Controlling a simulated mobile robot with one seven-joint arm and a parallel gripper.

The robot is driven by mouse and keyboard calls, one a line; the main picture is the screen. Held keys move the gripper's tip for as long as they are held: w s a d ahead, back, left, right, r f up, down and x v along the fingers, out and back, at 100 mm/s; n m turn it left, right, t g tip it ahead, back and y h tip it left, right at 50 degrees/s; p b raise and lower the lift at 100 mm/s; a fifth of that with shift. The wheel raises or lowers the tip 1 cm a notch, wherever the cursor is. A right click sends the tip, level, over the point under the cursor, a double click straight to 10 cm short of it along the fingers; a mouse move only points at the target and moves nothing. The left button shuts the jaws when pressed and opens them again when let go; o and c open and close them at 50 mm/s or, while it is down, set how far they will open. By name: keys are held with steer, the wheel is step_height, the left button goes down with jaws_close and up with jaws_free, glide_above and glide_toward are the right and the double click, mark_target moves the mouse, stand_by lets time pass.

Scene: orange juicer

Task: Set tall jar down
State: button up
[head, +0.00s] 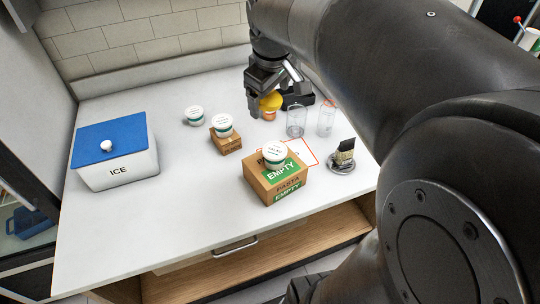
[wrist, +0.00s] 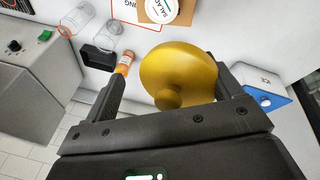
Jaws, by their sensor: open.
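A gold-yellow rounded piece with a knob (wrist: 182,68) fills the space between my fingers in the wrist view. It shows as a small yellow shape (head: 271,101) in the head view. It may be the tall jar's top; its lower part is hidden. My gripper (head: 267,97) is over the back of the counter, its jaws open around the yellow piece. The two fingers also show in the wrist view (wrist: 168,88). I cannot tell whether the piece touches the counter. Two clear glass jars (head: 296,121) (head: 326,119) stand to the right, the farther with an orange-red rim.
A small orange bottle (wrist: 125,62) and a dark box (wrist: 97,56) stand close by my gripper. An ICE bin (head: 120,169) stands left. The counter's left front (head: 150,220) is clear.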

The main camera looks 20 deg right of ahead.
steer(key=s+a+f+m+t, duration=0.1)
steer(key=s+a+f+m, duration=0.1)
steer(key=s, duration=0.6)
steer(key=s+a+f+m+t+y, duration=0.1)
steer(key=s+a+m, duration=0.2)
steer(key=s, duration=0.4)
steer(key=shift+s+a+f+m, duration=0.3)
steer(key=shift+s+f+m, duration=0.05)
steer(key=shift+m, duration=0.05)
steer(key=w+d+r+n, duration=0.1)
steer(key=w+d+n, duration=0.1)
steer(key=w, duration=0.3)
steer(key=w+d+r+n+g, duration=0.1)
steer(key=w+d+n, duration=0.1)
steer(key=w, duration=0.4)
steer(key=w+d+r+n+g+h, duration=0.1)
steer(key=w+d+n, duration=0.1)
steer(key=w, duration=0.3)
steer(key=shift+w+r, duration=0.2)
steer(key=shift+r, duration=0.1)
steer(key=w+d+f+n+g, duration=0.2)
steer(key=w+d+f+n, duration=0.3)
steer(key=w+d, duration=0.5)
steer(key=shift+w+f, duration=0.55)
steer(key=shift+w, duration=1.4)
